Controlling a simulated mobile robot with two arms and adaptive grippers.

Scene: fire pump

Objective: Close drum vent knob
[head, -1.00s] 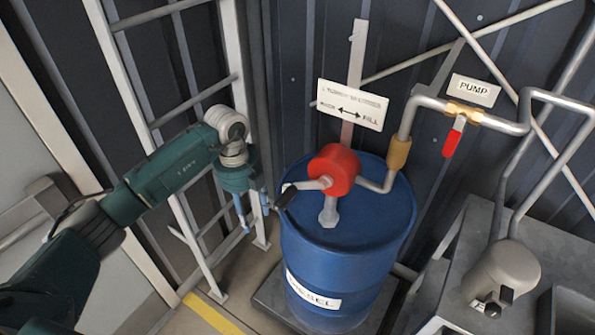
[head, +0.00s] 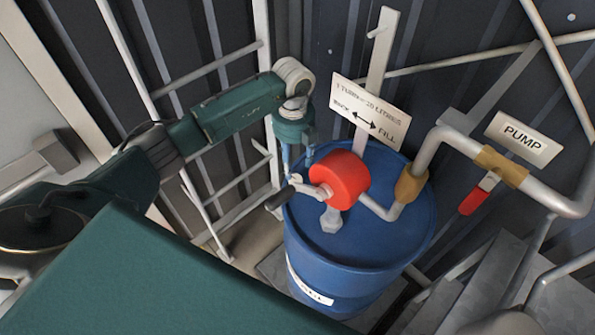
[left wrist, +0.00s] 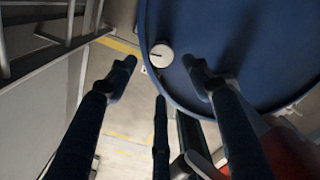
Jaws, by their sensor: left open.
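The blue drum (head: 380,245) stands against the wall. The drum vent knob (left wrist: 161,55), a small pale disc with a dark line, lies near the rim of the drum top in the left wrist view. In the head view a small pale round shape by the fingertips is probably the knob, partly hidden. My left gripper (head: 298,166) is open above the drum's left rim. In the left wrist view the left gripper (left wrist: 160,62) has its fingertips on either side of the knob; contact cannot be told. My right gripper is not in view.
A red rotary pump (head: 345,178) with a crank and black handle (head: 280,199) sits on the drum, close to my left fingers. A pipe with a red-handled valve (head: 478,194) runs right. A ladder-like frame (head: 230,179) stands left. A sign (head: 366,110) stands behind.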

